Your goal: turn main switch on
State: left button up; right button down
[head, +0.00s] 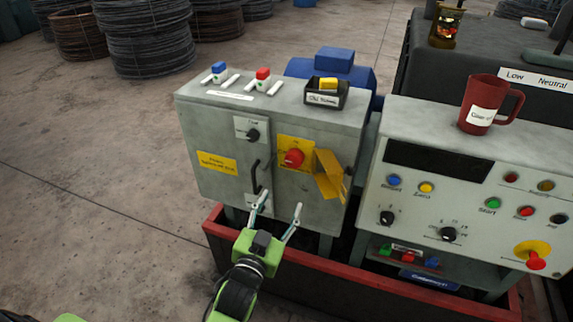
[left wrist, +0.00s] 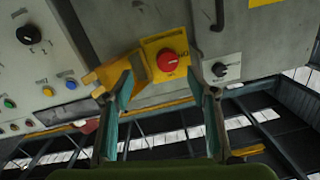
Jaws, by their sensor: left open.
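A red rotary knob (head: 294,158) on a yellow plate sits on the front of the grey cabinet (head: 225,120); I take it as the main switch. The red knob also shows in the left wrist view (left wrist: 167,61), where the scene looks roughly upside down. A yellow flap (head: 331,176) stands out beside the plate, also visible in the left wrist view (left wrist: 130,72). My left gripper (head: 281,204) is open and empty, in front of the cabinet and below the knob in the head view, not holding it. In the left wrist view its fingers (left wrist: 163,82) straddle the knob's direction.
A black door handle (head: 257,176) and a black selector knob (head: 252,135) are left of the switch. A control console (head: 470,170) with buttons stands close on the right. A red-rimmed tray (head: 350,280) runs below. Open floor (head: 90,180) lies left.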

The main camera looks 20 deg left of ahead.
aim_at(293, 164)
pick_arm(q)
jog(key=w, duration=0.4)
jog(key=w+r+p, duration=0.1)
jog(key=w, duration=0.3)
jog(key=w+a+r, duration=0.1)
jog(key=w, duration=0.3)
jog(key=shift+w+a+r+p, duration=0.1)
jog(key=shift+p, duration=0.25)
jog(key=shift+w, duration=0.75)
jog(key=c, duration=1.1)
